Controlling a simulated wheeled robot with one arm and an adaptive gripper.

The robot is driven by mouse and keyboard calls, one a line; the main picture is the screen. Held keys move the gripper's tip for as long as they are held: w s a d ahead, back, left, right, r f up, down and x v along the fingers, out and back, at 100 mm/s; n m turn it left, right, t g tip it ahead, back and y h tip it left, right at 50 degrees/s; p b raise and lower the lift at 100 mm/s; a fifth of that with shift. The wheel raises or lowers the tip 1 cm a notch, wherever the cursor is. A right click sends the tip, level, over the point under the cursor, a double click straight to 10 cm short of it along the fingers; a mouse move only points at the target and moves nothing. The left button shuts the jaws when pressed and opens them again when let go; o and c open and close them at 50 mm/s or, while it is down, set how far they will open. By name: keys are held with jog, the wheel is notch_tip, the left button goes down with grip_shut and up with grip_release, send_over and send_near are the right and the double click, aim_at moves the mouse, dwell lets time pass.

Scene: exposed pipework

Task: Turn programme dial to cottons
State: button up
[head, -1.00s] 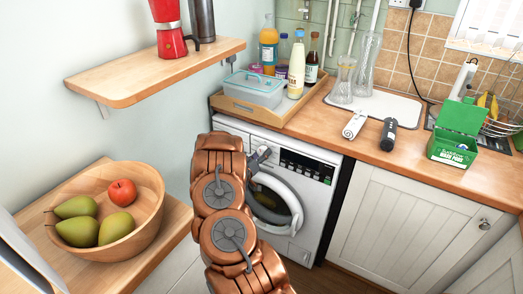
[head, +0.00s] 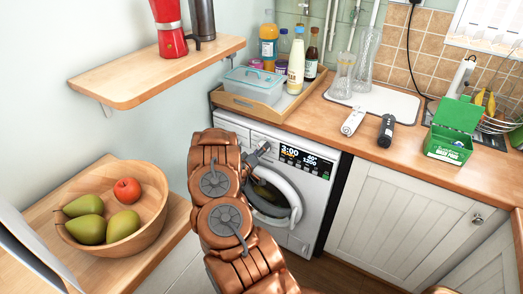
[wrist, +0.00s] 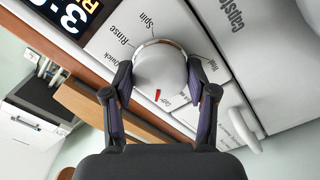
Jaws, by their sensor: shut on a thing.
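The washing machine (head: 315,195) stands under the worktop, its round door shut. In the wrist view its programme dial (wrist: 160,68) is a pale round knob with a red mark. My gripper (wrist: 161,82) is shut on the dial, one finger on each side. The red mark points towards my palm, just left of a partly hidden label that seems to start "Cot". Quick, Rinse, Spin and Wool labels surround the dial. In the head view my gripper (head: 262,153) is at the panel; my arm hides the dial.
A wooden tray (head: 238,105) with a box and bottles stands on the worktop above the machine. A shelf (head: 150,80) juts out at the left, above a fruit bowl (head: 150,235). A white cupboard (head: 400,215) is to the right.

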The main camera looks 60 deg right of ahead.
jog(key=o, duration=1.2)
jog(key=shift+c, duration=0.2)
jog(key=shift+a, duration=0.15)
jog(key=a, duration=0.7)
jog(key=shift+s, duration=0.15)
jog(key=shift+a, duration=0.1)
